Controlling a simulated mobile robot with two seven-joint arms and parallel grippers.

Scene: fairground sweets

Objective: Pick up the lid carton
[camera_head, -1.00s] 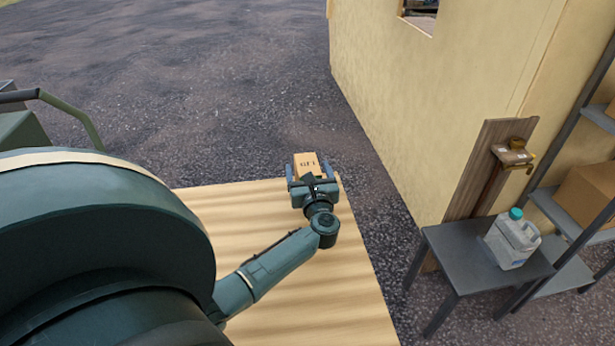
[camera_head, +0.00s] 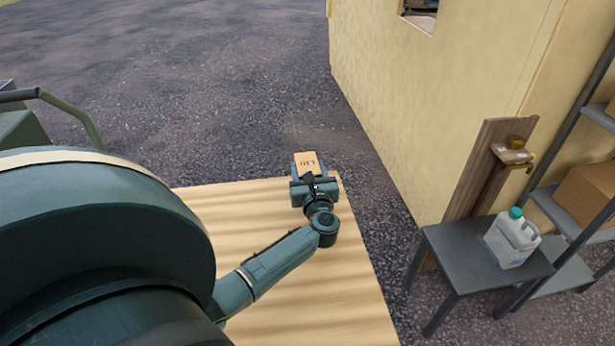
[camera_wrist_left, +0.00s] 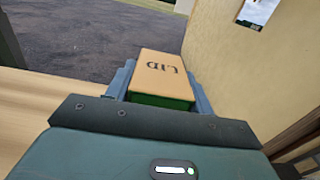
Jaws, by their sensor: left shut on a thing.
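The lid carton (camera_head: 307,160) is a small brown box with dark "LID" lettering on top, at the far right corner of the wooden surface. In the left wrist view, the carton (camera_wrist_left: 165,75) shows a green lower side facing me. My left gripper (camera_head: 309,168) is shut on the carton, with one blue-grey finger on each side of it; the fingers also show in the left wrist view (camera_wrist_left: 160,88). The carton's underside is hidden, so I cannot tell whether it touches the surface. My right gripper is not in view.
The pale wooden surface (camera_head: 350,290) around my left arm is bare. A yellowish wall (camera_head: 440,110) stands to the right. A grey side table (camera_head: 460,262) holds a white jug (camera_head: 512,240) with a teal cap. A shelf with a brown box (camera_head: 588,195) is at the far right.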

